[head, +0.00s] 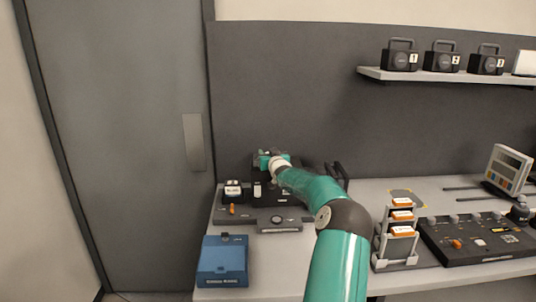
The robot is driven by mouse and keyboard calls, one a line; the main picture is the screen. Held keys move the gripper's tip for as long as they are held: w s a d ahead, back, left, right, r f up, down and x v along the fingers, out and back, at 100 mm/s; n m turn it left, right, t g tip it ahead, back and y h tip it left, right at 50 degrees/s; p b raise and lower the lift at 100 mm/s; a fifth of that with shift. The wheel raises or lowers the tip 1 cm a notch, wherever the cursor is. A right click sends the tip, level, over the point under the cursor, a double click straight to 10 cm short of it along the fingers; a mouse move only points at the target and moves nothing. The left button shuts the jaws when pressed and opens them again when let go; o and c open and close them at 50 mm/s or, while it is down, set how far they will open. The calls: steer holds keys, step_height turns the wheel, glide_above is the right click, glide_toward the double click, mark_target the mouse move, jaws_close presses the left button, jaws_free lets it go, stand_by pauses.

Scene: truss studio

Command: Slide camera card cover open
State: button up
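My teal arm reaches from the lower right to the back left of the table. My gripper (268,163) is small and far off, over or against a black boxy device (292,199) near the dark back panel. The device may be the camera, but I cannot tell for sure. My wrist and forearm hide part of it. The card cover cannot be made out, nor whether it is open. I cannot tell whether the gripper's fingers are open, shut or touching the device.
Left of the device, a small black-and-white item (233,188) stands on a dark base. A blue case (223,261) lies at the front left. A tiered rack (398,240) with orange-and-white items and a black control panel (480,240) stand right. A shelf (440,78) hangs above.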

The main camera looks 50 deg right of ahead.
steer(key=shift+c, duration=0.2)
jaws_close()
